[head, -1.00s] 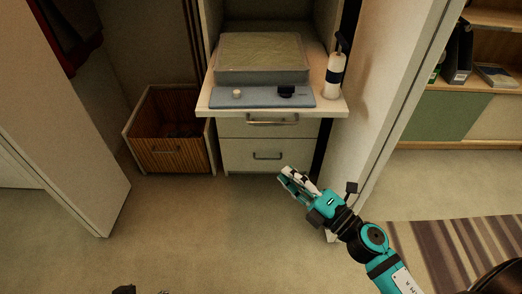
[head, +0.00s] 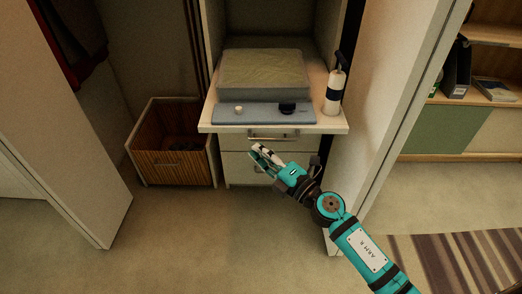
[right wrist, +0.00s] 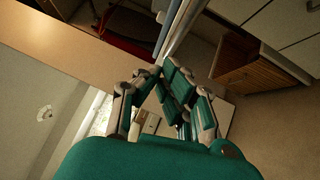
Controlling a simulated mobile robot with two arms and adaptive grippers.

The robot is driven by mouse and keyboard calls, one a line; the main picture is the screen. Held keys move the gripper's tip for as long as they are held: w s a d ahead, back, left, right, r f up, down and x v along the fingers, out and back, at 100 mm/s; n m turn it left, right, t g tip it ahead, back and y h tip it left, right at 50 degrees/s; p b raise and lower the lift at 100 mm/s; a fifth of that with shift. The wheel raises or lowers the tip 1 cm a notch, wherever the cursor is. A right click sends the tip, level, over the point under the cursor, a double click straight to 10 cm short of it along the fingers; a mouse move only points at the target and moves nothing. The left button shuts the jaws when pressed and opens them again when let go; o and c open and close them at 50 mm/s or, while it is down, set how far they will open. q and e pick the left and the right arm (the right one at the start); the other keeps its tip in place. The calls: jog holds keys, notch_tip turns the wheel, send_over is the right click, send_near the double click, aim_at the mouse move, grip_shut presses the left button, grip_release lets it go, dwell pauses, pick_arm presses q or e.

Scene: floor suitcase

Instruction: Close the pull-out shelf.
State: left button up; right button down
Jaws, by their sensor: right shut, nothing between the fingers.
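The pull-out shelf (head: 205,128) is a pale board extended from the cabinet in the middle of the head view. A grey box with a greenish top (head: 262,72), a blue-grey mat (head: 262,112) with two small items, and a white bottle with a dark band (head: 334,92) stand on it. My right gripper (head: 258,150) is shut and empty. In the head view it is just below the shelf's front edge, in front of the drawers; I cannot tell whether it touches anything. Its fingers also show in the right wrist view (right wrist: 172,75). My left gripper is not in view.
Two white drawers (head: 240,168) with metal handles sit below the shelf. A wooden crate (head: 172,168) stands on the floor to the left. Open doors flank the cabinet on the left (head: 70,140) and right (head: 385,100). The floor in front is clear.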

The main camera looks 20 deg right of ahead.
jog(key=shift+w+d, duration=0.1)
jog(key=shift+w, duration=0.15)
